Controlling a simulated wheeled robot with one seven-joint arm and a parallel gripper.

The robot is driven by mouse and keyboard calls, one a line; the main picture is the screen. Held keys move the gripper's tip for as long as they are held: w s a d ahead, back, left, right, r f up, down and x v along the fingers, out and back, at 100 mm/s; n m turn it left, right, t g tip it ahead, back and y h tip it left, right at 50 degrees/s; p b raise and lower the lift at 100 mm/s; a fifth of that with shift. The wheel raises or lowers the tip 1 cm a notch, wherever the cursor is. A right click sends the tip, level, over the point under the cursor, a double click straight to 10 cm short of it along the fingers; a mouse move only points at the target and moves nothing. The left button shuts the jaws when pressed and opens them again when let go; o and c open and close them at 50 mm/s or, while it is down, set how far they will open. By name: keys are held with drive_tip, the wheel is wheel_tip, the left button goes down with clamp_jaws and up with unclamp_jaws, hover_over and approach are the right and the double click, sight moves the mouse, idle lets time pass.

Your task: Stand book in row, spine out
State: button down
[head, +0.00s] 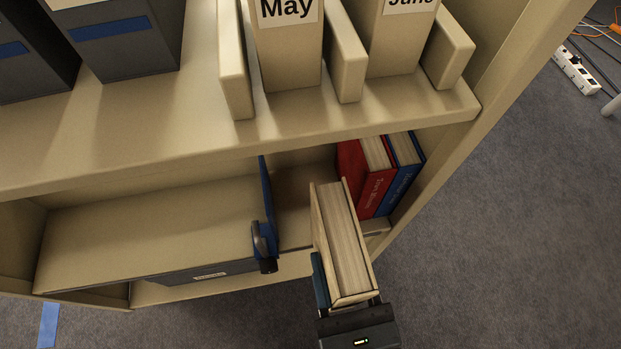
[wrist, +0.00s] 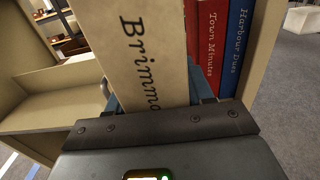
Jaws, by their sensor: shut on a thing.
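My gripper (head: 345,300) is shut on a cream book (head: 343,240), held upright in front of the lower shelf. In the wrist view the cream book (wrist: 148,50) shows its spine towards me, lettered "Brimmo…", the rest hidden by my gripper (wrist: 155,105). A red book (head: 365,178), "Town Minutes", and a blue book (head: 402,170), "Harbour Dues", stand side by side at the right end of the lower shelf, spines out. They also show in the wrist view, the red book (wrist: 207,45) just right of the held book. The held book's far end is near the shelf opening.
A blue bookend-like upright (head: 266,205) with a dark clip stands left of the free shelf bay (head: 300,200). The upper shelf (head: 200,150) overhangs, with "May" (head: 288,50) and "June" (head: 400,35) boxes. The cabinet's right side panel (head: 470,140) bounds the row.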

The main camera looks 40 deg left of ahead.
drive_tip(key=f+x, duration=0.3)
drive_tip(key=x, duration=1.2)
drive_tip(key=shift+w+a+f, duration=0.15)
drive_tip(key=shift+w+a, duration=0.05)
drive_tip(key=shift+w, duration=0.1)
drive_tip(key=shift+f, duration=0.15)
drive_tip(key=shift+c, duration=2.2)
unclamp_jaws()
